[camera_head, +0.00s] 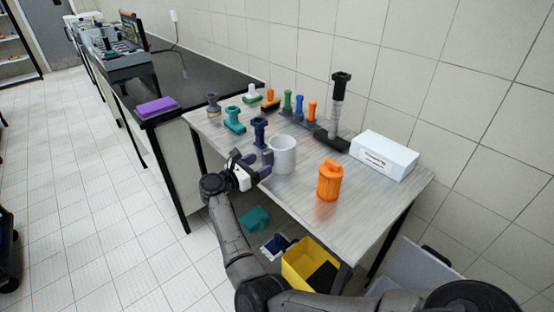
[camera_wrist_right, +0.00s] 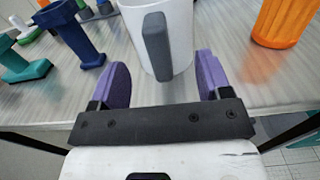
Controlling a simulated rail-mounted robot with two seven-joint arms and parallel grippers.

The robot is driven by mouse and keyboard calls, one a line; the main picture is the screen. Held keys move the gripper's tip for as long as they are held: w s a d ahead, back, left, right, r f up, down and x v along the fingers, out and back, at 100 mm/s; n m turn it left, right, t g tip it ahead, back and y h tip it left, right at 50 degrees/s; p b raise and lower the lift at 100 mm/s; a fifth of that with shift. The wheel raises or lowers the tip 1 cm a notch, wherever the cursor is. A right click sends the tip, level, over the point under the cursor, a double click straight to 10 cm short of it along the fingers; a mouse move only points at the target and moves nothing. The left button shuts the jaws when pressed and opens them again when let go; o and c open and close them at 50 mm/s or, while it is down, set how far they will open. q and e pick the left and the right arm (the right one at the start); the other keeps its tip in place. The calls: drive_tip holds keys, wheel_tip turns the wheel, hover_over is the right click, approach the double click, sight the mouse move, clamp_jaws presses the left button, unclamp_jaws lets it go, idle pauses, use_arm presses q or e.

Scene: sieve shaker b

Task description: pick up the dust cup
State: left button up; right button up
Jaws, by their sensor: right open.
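The dust cup appears to be the white cup (camera_head: 281,155) standing upright near the front edge of the light table. In the right wrist view the white cup (camera_wrist_right: 180,35) shows a dark grey upright handle (camera_wrist_right: 157,45) facing my gripper. My right gripper (camera_head: 252,164) is at the table's front edge, left of the cup. Its purple fingers are open, and the gripper also shows in the right wrist view (camera_wrist_right: 162,80). The handle appears between or just beyond the fingertips, with a gap to each side; nothing is gripped. My left gripper is not in view.
An orange lidded container (camera_head: 330,180) stands right of the cup. A dark blue stand (camera_head: 260,132) is close behind the gripper. A white box (camera_head: 384,155) and a tall black-topped cylinder (camera_head: 337,103) stand at the back. A yellow bin (camera_head: 300,268) is below the table.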

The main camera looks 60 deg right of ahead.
sight(271, 159)
drive_tip(key=shift+x, duration=2.75)
drive_tip(key=shift+f, duration=0.2)
clamp_jaws()
